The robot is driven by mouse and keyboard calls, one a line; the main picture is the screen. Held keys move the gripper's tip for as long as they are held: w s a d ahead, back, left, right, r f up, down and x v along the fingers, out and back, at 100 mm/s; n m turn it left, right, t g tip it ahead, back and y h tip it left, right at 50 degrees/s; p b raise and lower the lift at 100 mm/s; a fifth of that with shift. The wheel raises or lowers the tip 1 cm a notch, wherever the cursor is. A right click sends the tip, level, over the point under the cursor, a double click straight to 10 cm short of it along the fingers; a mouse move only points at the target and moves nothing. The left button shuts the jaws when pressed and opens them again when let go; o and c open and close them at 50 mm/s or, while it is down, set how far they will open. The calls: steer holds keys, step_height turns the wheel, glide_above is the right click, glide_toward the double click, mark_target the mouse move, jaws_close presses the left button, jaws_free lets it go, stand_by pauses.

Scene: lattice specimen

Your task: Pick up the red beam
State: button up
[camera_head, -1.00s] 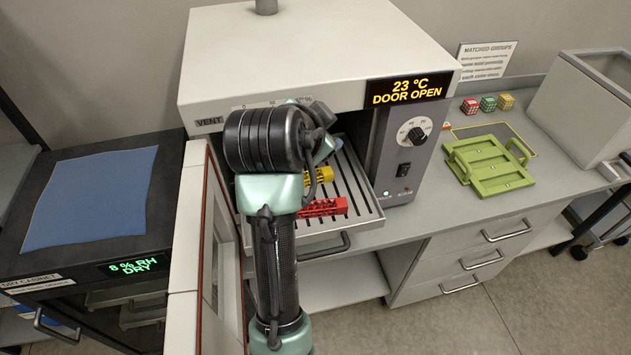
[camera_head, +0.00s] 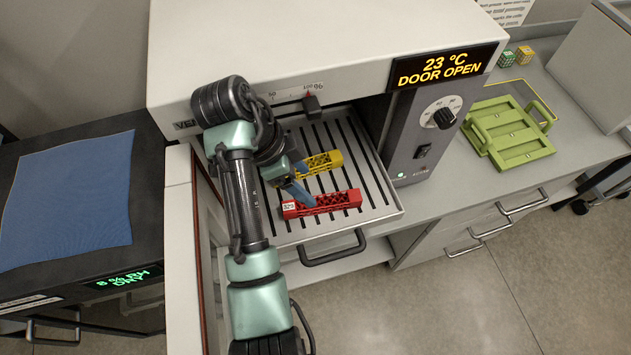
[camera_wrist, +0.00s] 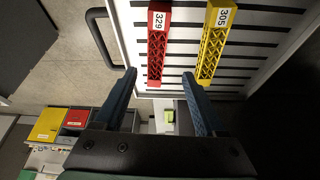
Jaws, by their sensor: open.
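The red beam (camera_head: 330,203), a lattice bar with a white end tag, lies on the slotted oven shelf (camera_head: 377,200) near its front edge. In the wrist view the red beam (camera_wrist: 157,45) reads 329 and lies ahead of the fingertips, between their lines. My gripper (camera_head: 300,182) has blue fingers and is at the left half of the red beam, seemingly just above it. In the wrist view my gripper (camera_wrist: 158,80) is open with nothing between its fingers. A yellow beam (camera_head: 320,163) lies behind the red one; the wrist view shows its tag 305 (camera_wrist: 222,17).
The oven (camera_head: 300,45) overhangs the shelf at the back, and its open door (camera_head: 182,230) stands left of my arm. The shelf's handle (camera_head: 333,250) projects in front. A green tray (camera_head: 508,133) rests on the counter at right.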

mark_target(321, 201)
steer(key=shift+b+x, duration=0.55)
steer(key=shift+x, duration=0.3)
steer(key=shift+s+d+f+p, duration=0.25)
steer(key=shift+d+f+p, duration=0.05)
steer(key=shift+d+f, duration=0.2)
steer(key=p+x, duration=0.1)
steer(key=x, duration=0.3)
steer(key=shift+s+f, duration=0.1)
steer(key=shift+f, duration=0.1)
jaws_close()
